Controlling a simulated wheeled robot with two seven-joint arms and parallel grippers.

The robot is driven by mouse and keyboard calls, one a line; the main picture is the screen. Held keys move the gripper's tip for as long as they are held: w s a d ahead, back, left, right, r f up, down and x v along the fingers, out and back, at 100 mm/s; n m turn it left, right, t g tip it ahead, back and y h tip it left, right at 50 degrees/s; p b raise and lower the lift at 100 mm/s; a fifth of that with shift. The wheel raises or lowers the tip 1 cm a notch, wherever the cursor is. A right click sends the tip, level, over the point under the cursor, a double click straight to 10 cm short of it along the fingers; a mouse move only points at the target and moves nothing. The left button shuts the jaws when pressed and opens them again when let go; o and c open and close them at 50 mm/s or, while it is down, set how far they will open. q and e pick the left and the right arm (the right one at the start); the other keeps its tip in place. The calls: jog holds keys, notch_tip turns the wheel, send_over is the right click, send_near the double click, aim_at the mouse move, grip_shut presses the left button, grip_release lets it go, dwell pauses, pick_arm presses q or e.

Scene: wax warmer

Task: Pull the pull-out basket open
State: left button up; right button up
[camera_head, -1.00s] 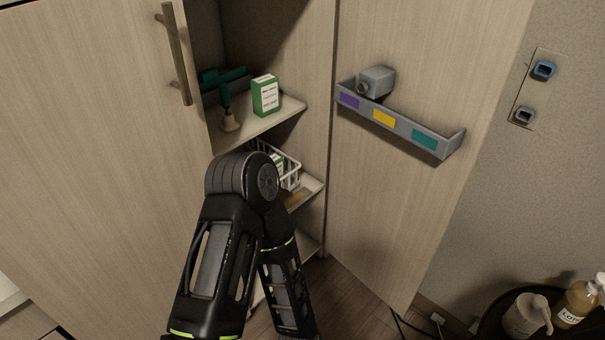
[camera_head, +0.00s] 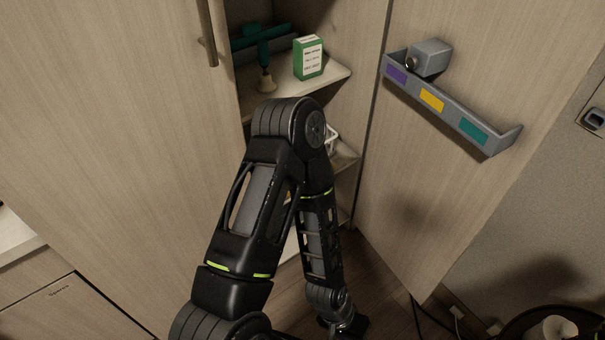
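The white wire pull-out basket (camera_head: 332,139) sits on the middle shelf of the open cabinet. Only its right end shows. The rest is hidden behind the bent elbow of one of my arms. That black arm rises from the bottom of the picture, bends in front of the shelves, and runs down to a wrist at the bottom edge. I cannot see gripper fingers on it, and no other gripper shows. Whether anything touches the basket cannot be seen.
The right door (camera_head: 455,190) is open and carries a grey rack (camera_head: 440,108). The left door (camera_head: 130,130) has a bar handle (camera_head: 207,32). A dark round table (camera_head: 520,326) is at lower right.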

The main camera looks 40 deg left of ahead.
pick_arm(q)
jog(key=shift+o, duration=1.2)
jog(key=w+a+f+m+t+y+b, duration=0.1)
jog(key=w+a+f+t+y+b, duration=0.2)
jog(key=w+a+f+b, duration=0.3)
jog(key=w+a+f, duration=0.2)
jog(key=w+f, duration=0.1)
jog(key=shift+w+a+m, duration=0.4)
jog(key=w+a+m+t+y+b, duration=0.5)
jog(key=w+a+y+b, duration=0.4)
jog(key=w+a, duration=0.85)
jog(key=w+a+r+m+t+y+b, duration=0.2)
jog(key=w+a+r+y+b, duration=0.1)
jog(key=a+r+y, duration=0.3)
notch_tip(320, 180, up, 5)
jog(key=shift+w+a+f+m+t, duration=0.15)
jog(key=shift+w+a+m+t, duration=0.25)
jog(key=shift+a, duration=0.8)
